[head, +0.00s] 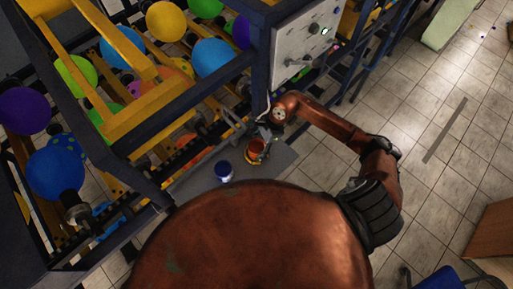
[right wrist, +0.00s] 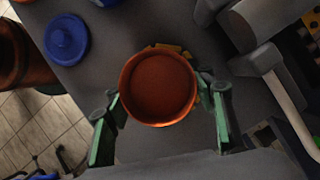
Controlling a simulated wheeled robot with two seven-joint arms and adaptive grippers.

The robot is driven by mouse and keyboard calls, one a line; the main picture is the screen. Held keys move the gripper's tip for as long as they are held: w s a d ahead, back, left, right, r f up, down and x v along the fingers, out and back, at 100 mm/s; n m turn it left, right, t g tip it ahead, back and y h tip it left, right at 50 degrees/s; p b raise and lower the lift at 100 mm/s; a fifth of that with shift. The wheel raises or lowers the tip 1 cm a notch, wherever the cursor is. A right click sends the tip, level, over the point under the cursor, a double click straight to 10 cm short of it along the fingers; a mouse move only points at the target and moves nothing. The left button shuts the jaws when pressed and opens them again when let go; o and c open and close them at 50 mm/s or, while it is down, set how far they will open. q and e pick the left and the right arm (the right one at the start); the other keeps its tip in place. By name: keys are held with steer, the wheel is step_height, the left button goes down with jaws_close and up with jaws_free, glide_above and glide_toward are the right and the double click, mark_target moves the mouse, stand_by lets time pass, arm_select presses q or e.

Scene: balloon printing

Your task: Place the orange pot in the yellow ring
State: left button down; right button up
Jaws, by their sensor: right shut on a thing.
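The orange pot (head: 256,146) is on or just above the grey shelf at the machine's side. In the right wrist view the pot (right wrist: 158,88) is seen from above, open side up, between the green-edged fingers of my right gripper (right wrist: 160,98). In the head view my right gripper (head: 264,138) is at the pot, shut on it. I cannot tell whether the pot's base touches the ring. My left gripper is not in view.
A blue lidded pot (head: 223,172) stands left of the orange pot on the grey shelf (head: 205,180); it also shows in the wrist view (right wrist: 67,38). The machine frame with balloons (head: 165,20) rises behind. A control panel (head: 305,45) stands above the right arm.

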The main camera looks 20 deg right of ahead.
steer(key=shift+f, duration=0.1)
steer(key=o, duration=1.4)
steer(key=shift+c, duration=0.2)
steer(key=shift+r, duration=0.2)
steer(key=shift+d+r, duration=0.2)
steer(key=shift+r, duration=0.15)
steer(key=b+v, duration=0.4)
steer(key=v, duration=0.7)
steer(key=shift+r, duration=0.1)
